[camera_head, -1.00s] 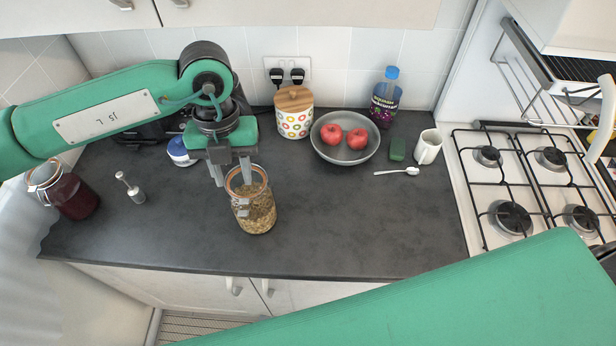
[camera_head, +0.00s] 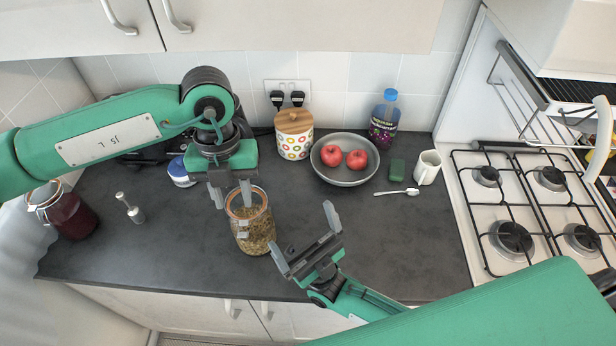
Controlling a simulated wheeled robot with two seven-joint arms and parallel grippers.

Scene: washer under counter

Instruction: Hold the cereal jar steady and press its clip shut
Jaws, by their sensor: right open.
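The cereal jar (camera_head: 257,232) is clear glass with an orange seal ring, filled with grain-like cereal, upright on the dark counter. Its metal clip (camera_head: 242,230) shows small on the left front side; I cannot tell whether it is latched. My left gripper (camera_head: 232,194) points down over the jar's left rim, its fingers apart. One finger is left of the jar and the other overlaps the rim in view; contact is unclear. My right gripper (camera_head: 307,240) is open and empty, to the right of the jar and apart from it, its fingers turned toward the upper left.
A jar of dark red contents (camera_head: 74,219) and a small metal-topped item (camera_head: 131,209) stand left. Behind are a dotted canister (camera_head: 294,144), a bowl (camera_head: 345,181) with two apples, a bottle (camera_head: 384,125), a mug (camera_head: 427,168) and a spoon (camera_head: 398,192). The hob (camera_head: 470,215) is right.

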